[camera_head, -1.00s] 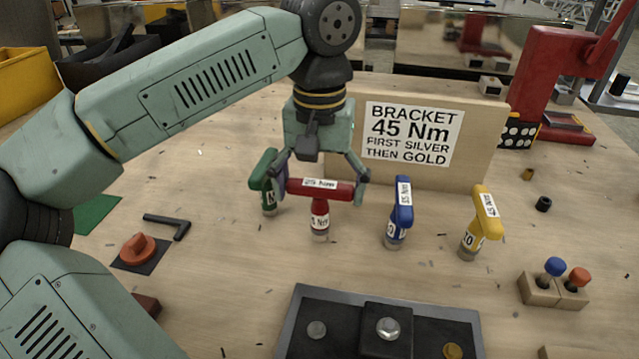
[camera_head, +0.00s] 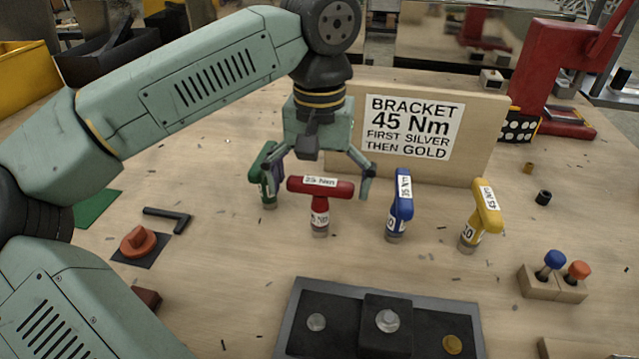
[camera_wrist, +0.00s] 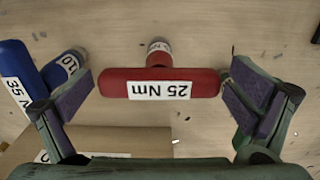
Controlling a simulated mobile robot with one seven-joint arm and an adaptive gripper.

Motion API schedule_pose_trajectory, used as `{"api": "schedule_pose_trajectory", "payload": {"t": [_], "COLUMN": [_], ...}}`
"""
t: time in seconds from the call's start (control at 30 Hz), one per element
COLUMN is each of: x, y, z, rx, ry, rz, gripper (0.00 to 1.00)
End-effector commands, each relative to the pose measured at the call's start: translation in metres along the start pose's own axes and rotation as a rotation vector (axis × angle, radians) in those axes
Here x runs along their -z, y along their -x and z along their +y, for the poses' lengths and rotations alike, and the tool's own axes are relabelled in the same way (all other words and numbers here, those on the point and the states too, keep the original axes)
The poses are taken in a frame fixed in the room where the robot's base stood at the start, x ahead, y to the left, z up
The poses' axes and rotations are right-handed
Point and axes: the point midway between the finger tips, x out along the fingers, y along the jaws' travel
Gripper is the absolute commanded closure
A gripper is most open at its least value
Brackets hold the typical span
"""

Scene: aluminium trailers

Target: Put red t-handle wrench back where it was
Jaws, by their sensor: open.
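The red t-handle wrench (camera_head: 320,188) stands upright on the wooden table, between the green and blue wrenches. Its label reads 25 Nm in the wrist view (camera_wrist: 160,90). My gripper (camera_head: 322,182) is open, with one finger off each end of the red handle. The table around the red wrench's foot looks bare, with no visible holder.
The green wrench (camera_head: 266,170) stands close behind my left finger. The blue wrench (camera_head: 400,200) and yellow wrench (camera_head: 484,212) stand to the right. A sign board (camera_head: 480,145) is behind. A grey tray with bolts (camera_head: 290,320) lies in front.

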Motion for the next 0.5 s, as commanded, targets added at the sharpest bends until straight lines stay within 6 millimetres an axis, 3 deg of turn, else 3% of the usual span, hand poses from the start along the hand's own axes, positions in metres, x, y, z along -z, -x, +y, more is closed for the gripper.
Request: {"api": "schedule_pose_trajectory", "payload": {"t": [0.17, 0.5], "x": [0.001, 0.001], "y": [0.014, 0.086], "z": [0.000, 0.000], "rx": [-0.001, 0.001], "ry": [0.001, 0.002], "rz": [0.003, 0.002], "gripper": [0.00, 0.00]}}
